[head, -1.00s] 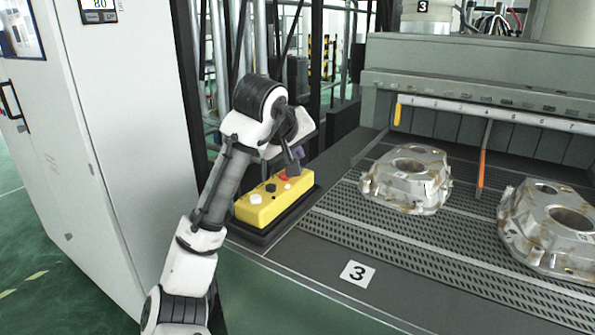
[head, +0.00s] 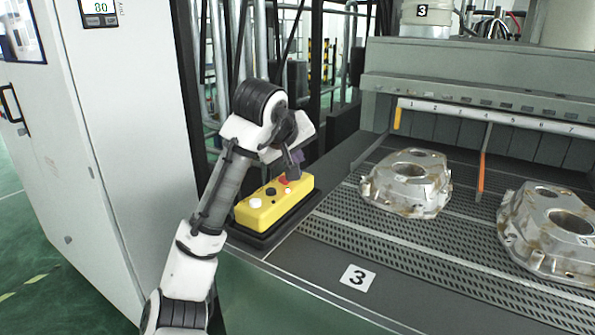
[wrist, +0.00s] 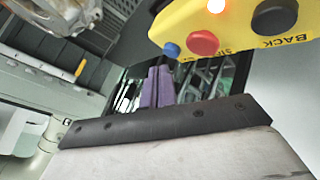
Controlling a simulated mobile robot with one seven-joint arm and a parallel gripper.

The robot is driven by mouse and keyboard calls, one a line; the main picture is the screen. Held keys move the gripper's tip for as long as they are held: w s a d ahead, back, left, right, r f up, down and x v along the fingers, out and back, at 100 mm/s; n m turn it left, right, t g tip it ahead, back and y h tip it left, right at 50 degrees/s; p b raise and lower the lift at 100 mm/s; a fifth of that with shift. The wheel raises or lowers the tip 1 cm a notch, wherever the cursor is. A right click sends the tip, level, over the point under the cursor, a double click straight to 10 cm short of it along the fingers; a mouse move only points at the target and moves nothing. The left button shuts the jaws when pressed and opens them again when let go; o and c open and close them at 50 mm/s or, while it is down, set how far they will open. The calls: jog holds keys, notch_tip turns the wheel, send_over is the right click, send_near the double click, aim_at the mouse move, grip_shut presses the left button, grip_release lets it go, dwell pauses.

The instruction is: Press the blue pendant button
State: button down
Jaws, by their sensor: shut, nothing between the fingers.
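The yellow pendant (head: 262,212) lies on a dark base at the left end of the conveyor table. In the wrist view its yellow body (wrist: 235,32) fills the upper right. In the head view I cannot see the blue button; my gripper hides that end. My gripper (head: 292,174) is over the far end of the pendant. Its purple fingers (wrist: 157,87) are shut and empty, just below the blue button in the wrist picture. I cannot tell whether they touch it.
Two metal castings (head: 408,183) (head: 553,222) stand on the slatted conveyor to the right. A white cabinet (head: 125,120) stands at the left.

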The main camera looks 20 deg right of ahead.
dwell(0.8)
jog(key=shift+f, duration=0.45)
jog(key=shift+f, duration=0.45)
dwell(0.6)
jog(key=shift+r, duration=0.1)
jog(key=shift+r+p, duration=0.65)
jog(key=shift+r, duration=0.15)
notch_tip(320, 180, up, 5)
jog(key=p, duration=0.4)
dwell(0.7)
